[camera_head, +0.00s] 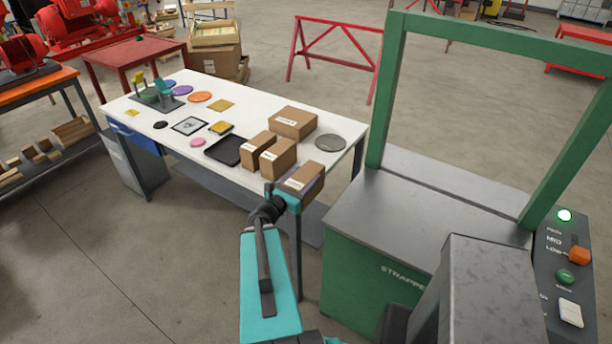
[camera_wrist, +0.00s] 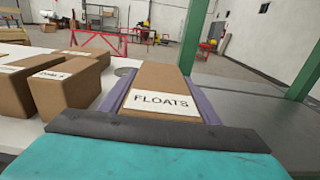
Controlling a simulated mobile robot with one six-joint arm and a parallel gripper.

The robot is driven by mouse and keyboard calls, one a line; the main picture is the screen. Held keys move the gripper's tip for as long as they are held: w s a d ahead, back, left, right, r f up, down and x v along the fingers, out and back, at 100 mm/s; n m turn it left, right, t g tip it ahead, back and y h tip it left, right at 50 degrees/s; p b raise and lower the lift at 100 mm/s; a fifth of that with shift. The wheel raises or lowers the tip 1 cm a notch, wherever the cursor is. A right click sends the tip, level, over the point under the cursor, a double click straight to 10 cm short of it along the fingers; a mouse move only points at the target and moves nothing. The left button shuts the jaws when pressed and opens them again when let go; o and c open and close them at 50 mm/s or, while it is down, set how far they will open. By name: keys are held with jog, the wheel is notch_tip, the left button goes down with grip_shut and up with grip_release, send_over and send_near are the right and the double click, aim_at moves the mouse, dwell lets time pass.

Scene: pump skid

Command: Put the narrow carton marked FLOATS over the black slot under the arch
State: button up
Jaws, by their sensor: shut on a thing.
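The narrow brown carton marked FLOATS (camera_wrist: 163,98) sits between the two purple fingers of my gripper (camera_wrist: 160,90) in the wrist view, its white label towards me. In the head view the carton (camera_head: 303,176) is held at the table's near right corner, and my gripper (camera_head: 300,186) is shut on it. The green arch (camera_head: 470,45) stands to the right on the grey top of the strapper (camera_head: 425,197). The carton is left of the arch.
Two narrow cartons (camera_head: 257,149) (camera_head: 278,158) and a wider carton (camera_head: 293,123) stand on the white table (camera_head: 262,103) beside my gripper. A black tray (camera_head: 224,150) and a grey disc (camera_head: 330,142) lie near them. A control panel (camera_head: 565,270) is at the right. The strapper top looks clear.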

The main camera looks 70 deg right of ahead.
dwell(0.3)
jog(key=shift+w+a, duration=0.15)
jog(key=shift+w, duration=0.45)
jog(key=w+a+n+t+b, duration=0.35)
jog(key=w+a, duration=0.85)
jog(key=w, duration=0.4)
jog(key=w+a+n+t+b, duration=0.25)
jog(key=w+a+t, duration=0.25)
jog(key=w+a, duration=1)
jog(key=w+a+n+t+y+b, duration=0.1)
jog(key=w+a, duration=0.3)
jog(key=a, duration=0.8)
jog(key=w+a+f+n+t+y+b, duration=0.1)
jog(key=w+a+n+t+b, duration=0.1)
jog(key=a, duration=1.1)
jog(key=w+a+f+n+t+y+b, duration=0.1)
jog(key=w+a+t+b, duration=0.3)
jog(key=a, duration=0.9)
jog(key=shift+w+n, duration=0.3)
jog(key=shift+w, duration=0.6)
jog(key=shift+f, duration=0.1)
